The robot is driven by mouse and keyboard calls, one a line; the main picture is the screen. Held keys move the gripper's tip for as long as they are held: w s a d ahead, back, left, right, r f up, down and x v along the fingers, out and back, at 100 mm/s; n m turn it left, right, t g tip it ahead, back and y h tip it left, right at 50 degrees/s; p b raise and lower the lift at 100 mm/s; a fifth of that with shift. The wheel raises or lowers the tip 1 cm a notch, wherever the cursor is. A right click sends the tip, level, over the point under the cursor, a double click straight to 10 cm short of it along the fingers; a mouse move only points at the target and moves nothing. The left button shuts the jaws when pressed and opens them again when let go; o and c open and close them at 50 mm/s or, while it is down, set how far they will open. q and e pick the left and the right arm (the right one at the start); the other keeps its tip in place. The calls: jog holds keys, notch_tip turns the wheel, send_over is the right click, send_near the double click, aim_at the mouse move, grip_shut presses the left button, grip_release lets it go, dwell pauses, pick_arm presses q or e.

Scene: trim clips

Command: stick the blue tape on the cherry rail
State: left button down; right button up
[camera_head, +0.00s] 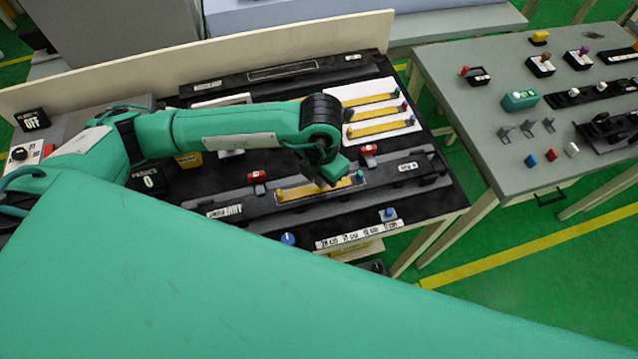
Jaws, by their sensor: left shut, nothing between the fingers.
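My left gripper (328,178) reaches in from the left and points down, shut and empty, over a yellow strip (292,194) lying in a dark fixture on the bench. I cannot tell whether it touches the strip. A small teal-blue piece (361,176) is at the strip's right end. I cannot tell which blue piece is the tape, nor which piece is the cherry rail. My right gripper is not in view.
A white tray (346,93) with several yellow strips lies behind the gripper. Red clamps (257,175) flank the fixture. A grey table (455,85) with small parts stands to the right, across a gap. My green body part covers the foreground.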

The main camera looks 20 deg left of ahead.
pick_arm(q)
notch_tip(320, 180, up, 6)
jog(key=shift+p, duration=1.2)
